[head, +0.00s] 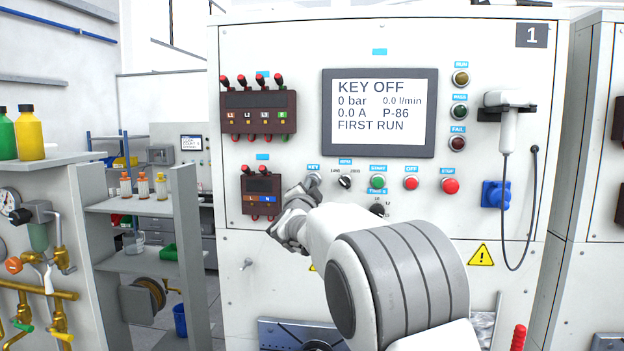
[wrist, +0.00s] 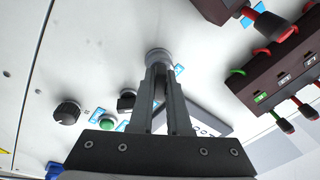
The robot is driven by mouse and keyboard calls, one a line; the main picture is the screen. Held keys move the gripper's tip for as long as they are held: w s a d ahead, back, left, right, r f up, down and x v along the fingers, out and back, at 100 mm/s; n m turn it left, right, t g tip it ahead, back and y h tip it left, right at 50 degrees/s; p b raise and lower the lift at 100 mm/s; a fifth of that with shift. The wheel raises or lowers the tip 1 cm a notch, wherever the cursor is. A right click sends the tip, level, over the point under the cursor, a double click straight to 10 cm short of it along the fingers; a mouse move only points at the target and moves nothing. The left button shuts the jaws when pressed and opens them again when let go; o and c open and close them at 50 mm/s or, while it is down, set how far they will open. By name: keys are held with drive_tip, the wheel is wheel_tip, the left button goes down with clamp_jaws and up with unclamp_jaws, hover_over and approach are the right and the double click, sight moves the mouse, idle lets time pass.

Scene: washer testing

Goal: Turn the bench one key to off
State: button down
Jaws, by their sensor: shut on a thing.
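The bench one panel (head: 460,215) carries the number 1 at its top right. Its display (head: 380,112) reads "KEY OFF", 0 bar, 0.0 A and "FIRST RUN". The key switch (head: 314,178) sits under the blue KEY label, below the display's left edge. In the wrist view its round grey collar (wrist: 158,56) shows at my fingertips. My gripper (head: 310,184) is at the switch, and in the wrist view its two fingers (wrist: 162,74) are shut on the key. The fingers hide the key itself, so its angle cannot be told.
A black selector knob (head: 345,182), a green button (head: 377,182) and red buttons (head: 411,183) run to the right of the key. A dark terminal block (head: 262,193) is close on the left. A handset (head: 508,125) with a hanging cord is at the right.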

drive_tip(key=n+y, duration=0.1)
drive_tip(key=n, duration=0.3)
drive_tip(key=shift+d, duration=0.1)
drive_tip(key=shift+n, duration=1)
drive_tip(key=shift+d+r+n+y, duration=0.1)
drive_tip(key=shift+n+y, duration=0.3)
drive_tip(key=shift+n, duration=0.8)
drive_tip(key=n, duration=0.4)
drive_tip(key=shift+s, duration=0.1)
drive_tip(key=c, duration=0.8)
unclamp_jaws()
